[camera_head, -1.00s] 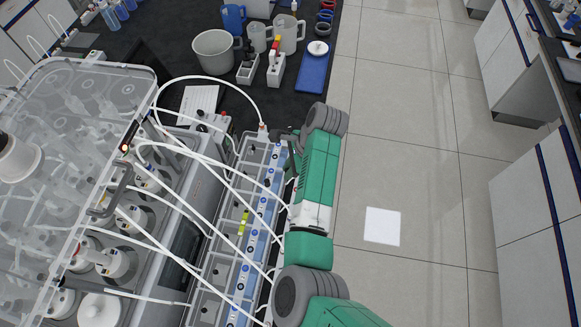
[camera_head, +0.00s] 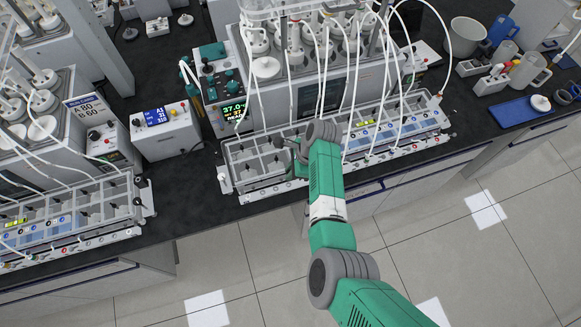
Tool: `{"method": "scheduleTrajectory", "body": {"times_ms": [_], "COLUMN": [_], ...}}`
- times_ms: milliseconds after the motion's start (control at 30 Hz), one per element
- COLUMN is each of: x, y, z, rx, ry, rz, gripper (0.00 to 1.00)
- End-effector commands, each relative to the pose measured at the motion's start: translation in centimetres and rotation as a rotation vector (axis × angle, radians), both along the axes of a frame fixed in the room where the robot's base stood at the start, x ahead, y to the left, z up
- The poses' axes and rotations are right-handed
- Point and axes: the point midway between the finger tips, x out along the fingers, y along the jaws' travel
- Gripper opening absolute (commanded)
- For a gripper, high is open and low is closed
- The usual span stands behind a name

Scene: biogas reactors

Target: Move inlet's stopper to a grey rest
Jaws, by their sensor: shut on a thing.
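My gripper (camera_head: 292,152) is dark and small at the end of my green arm. It is over the front of the left part of a long clear-walled rack (camera_head: 243,184) on the bench. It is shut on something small. The held thing is mostly hidden by the gripper and arm, so I cannot make out whether it is the stopper. Small dark pieces stand in the rack's grey compartments, but I cannot tell stoppers from rests. The rack's right part has a blue labelled strip (camera_head: 400,143) with white tubes coming down to it.
A reactor block with white-capped vessels (camera_head: 266,68) stands behind the rack, with many looping tubes. A control unit with a lit display (camera_head: 233,108) is at its left. Another rack (camera_head: 75,216) stands at far left. A blue tray (camera_head: 520,112) lies at right. Dark bench shows between the racks.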

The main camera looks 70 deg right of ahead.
Motion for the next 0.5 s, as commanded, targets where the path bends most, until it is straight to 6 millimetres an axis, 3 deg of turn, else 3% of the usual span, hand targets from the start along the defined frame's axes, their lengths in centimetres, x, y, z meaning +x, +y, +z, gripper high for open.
{"method": "scheduleTrajectory", "body": {"times_ms": [267,500], "x": [0.0,0.0], "y": [0.0,0.0], "z": [-0.5,-2.9], "rx": [0.0,0.0], "ry": [0.0,0.0], "rz": [-0.001,-0.001], "gripper": [0.0,0.0]}}
